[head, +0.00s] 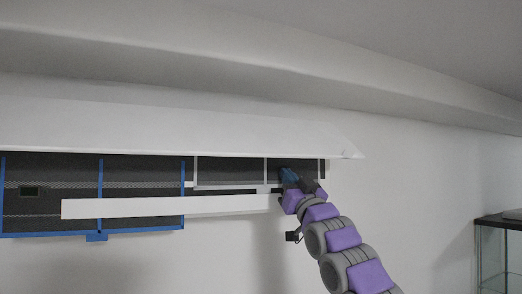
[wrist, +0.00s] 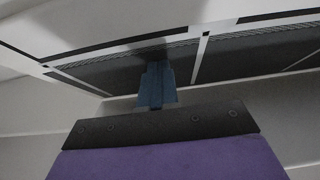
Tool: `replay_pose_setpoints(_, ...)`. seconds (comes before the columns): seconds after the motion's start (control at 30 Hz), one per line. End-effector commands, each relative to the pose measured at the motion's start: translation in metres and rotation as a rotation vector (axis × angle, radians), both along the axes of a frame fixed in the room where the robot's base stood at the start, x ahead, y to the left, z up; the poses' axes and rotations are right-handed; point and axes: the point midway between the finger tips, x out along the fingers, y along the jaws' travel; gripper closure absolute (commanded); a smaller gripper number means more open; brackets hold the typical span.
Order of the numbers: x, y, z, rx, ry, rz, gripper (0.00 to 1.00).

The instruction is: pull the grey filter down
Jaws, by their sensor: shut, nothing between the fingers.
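The grey filter (head: 230,171) has a light grey frame over dark mesh and sits in the unit on the wall, under the raised white cover. It also shows in the wrist view (wrist: 250,50), crossing the upper part of the picture. My gripper (head: 287,175) is at the right part of this filter, with its fingers shut and empty. In the wrist view the blue fingers (wrist: 155,85) point up at the dark mesh near the frame's lower edge. I cannot tell whether they touch it. My gripper hides part of the filter's right end.
A blue-framed filter (head: 99,180) is to the left and reaches lower than the grey one. A white strip (head: 170,207) runs across below. The white cover (head: 170,130) juts out above. A glass cabinet (head: 497,250) stands at the far right. The wall below is clear.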

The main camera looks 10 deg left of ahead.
Motion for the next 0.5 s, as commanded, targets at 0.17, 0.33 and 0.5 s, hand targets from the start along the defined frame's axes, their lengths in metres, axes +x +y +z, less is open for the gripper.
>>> replay_pose_setpoints(0.17,0.001,0.000,-0.006,-0.001,0.003,0.000,1.00)
replay_pose_setpoints(0.33,0.002,0.000,-0.010,-0.001,0.003,0.000,1.00)
replay_pose_setpoints(0.5,0.002,0.000,-0.014,-0.001,0.004,0.000,1.00)
